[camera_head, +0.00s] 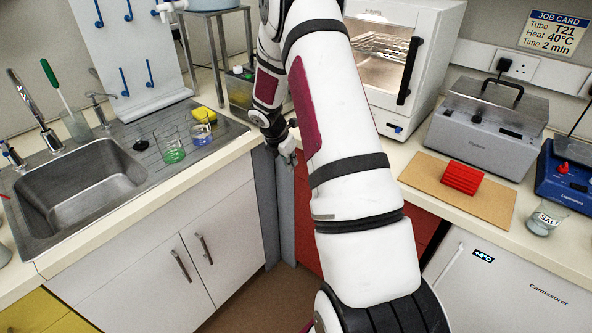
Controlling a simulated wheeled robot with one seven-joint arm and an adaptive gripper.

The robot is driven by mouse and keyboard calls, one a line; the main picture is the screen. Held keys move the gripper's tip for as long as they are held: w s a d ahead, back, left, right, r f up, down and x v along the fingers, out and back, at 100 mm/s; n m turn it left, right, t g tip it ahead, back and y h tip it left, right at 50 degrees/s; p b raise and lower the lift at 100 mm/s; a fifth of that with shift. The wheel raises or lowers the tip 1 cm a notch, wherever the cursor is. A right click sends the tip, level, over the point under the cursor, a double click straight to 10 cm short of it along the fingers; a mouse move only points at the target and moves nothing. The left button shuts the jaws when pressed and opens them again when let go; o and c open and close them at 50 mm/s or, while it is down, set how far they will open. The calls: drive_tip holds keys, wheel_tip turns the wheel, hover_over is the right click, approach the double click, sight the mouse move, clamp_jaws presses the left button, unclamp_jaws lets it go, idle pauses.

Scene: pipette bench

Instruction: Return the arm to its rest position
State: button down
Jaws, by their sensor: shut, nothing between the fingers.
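My white arm with dark red panels rises through the middle of the head view and bends down at the top. My gripper (289,157) hangs at the inner corner of the counter, in front of the cabinets and left of my upper arm. It is small in the picture, looks shut, and holds nothing. It seems apart from the counter edge, though the gap is hard to judge. Part of the wrist and forearm is hidden behind my arm.
Left are a sink (85,185), a glass with green liquid (170,146) and a yellow sponge (204,115).

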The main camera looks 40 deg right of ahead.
drive_tip(key=shift+v, duration=1.85)
drive_tip(key=s+a+r+m+t, duration=0.1)
drive_tip(key=s+a+r+m, duration=0.3)
drive_tip(key=a+r, duration=0.45)
drive_tip(key=s+a+r+m, duration=0.4)
drive_tip(key=a+r+m, duration=0.15)
drive_tip(key=r, duration=0.55)
drive_tip(key=s+a+r+m+t+y, duration=0.1)
drive_tip(key=s+a+r+m+y, duration=0.1)
drive_tip(key=s+a+m, duration=0.3)
drive_tip(key=s+a+r+m+t+y, duration=0.1)
drive_tip(key=s+a+r+m, duration=0.3)
drive_tip(key=s+a, duration=0.8)
drive_tip(key=s+y, duration=0.1)
drive_tip(key=s, duration=0.2)
drive_tip(key=shift+m+t, duration=0.35)
drive_tip(key=shift+t, duration=0.05)
drive_tip(key=shift+s+r, duration=0.1)
drive_tip(key=shift+r, duration=0.05)
